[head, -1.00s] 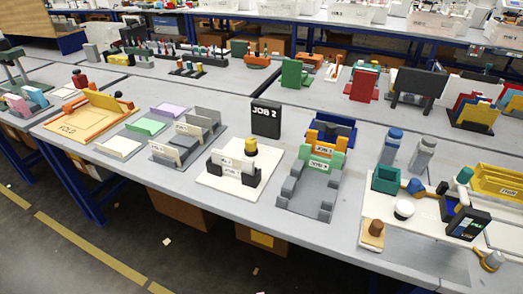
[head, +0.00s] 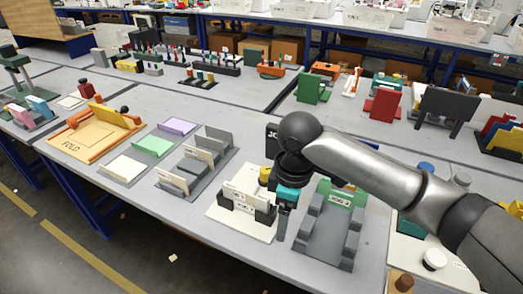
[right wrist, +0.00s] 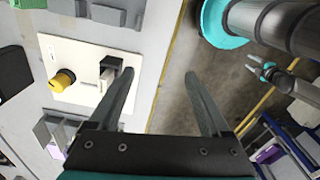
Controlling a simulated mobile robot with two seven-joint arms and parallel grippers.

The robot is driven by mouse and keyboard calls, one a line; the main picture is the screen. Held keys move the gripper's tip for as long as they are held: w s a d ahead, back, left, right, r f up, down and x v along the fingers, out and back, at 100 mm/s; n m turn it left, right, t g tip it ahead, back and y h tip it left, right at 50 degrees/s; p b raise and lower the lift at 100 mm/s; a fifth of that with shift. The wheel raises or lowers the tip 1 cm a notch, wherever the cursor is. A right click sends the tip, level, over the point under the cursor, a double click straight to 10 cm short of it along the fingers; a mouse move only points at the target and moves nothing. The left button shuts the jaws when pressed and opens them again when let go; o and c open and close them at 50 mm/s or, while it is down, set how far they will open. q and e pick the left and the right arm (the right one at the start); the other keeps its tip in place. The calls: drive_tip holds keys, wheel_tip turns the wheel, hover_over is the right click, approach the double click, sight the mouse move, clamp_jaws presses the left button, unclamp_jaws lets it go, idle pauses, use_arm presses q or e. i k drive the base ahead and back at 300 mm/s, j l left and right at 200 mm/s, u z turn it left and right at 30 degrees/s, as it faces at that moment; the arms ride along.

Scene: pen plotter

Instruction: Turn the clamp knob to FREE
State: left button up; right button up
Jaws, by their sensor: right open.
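The yellow knob (right wrist: 63,80) stands on a white base plate (right wrist: 52,47) in the right wrist view, beside a black block (right wrist: 122,67). In the head view the knob (head: 265,174) is mostly hidden behind my right gripper, and the plate (head: 228,222) shows at its front left. Small lettering on the plate is too small to read. My right gripper (right wrist: 160,75) is open and empty, its near finger beside the black block and apart from the knob. In the head view it (head: 282,228) points down at the plate's right side. A small teal-tipped gripper (right wrist: 262,70), apparently my left, is far off.
A grey stepped stand (head: 325,240) is close on the right of the plate. A grey slotted holder (head: 187,180) stands on the left. The table's front edge is close by.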

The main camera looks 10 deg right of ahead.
sight(264, 172)
drive_tip(key=i, duration=1)
